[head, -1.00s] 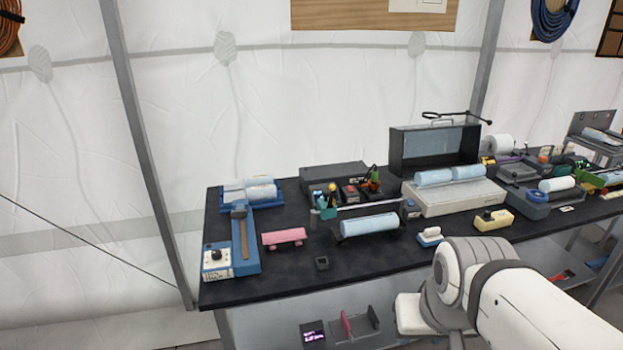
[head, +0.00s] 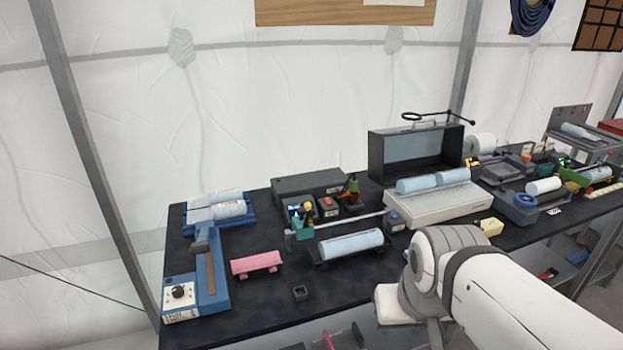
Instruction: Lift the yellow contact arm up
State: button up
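I cannot single out the yellow contact arm with certainty. A small yellow block with a dark top (head: 490,227) sits right of centre on the dark bench, partly hidden behind my arm. A small yellow piece (head: 308,208) shows among parts in the middle of the bench. My white arm covers the lower right. My gripper is not in view.
A small black square holder (head: 300,292) stands near the front edge.

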aim_at(308, 222)
jog(key=i, duration=1.05)
jog(key=u, duration=0.05)
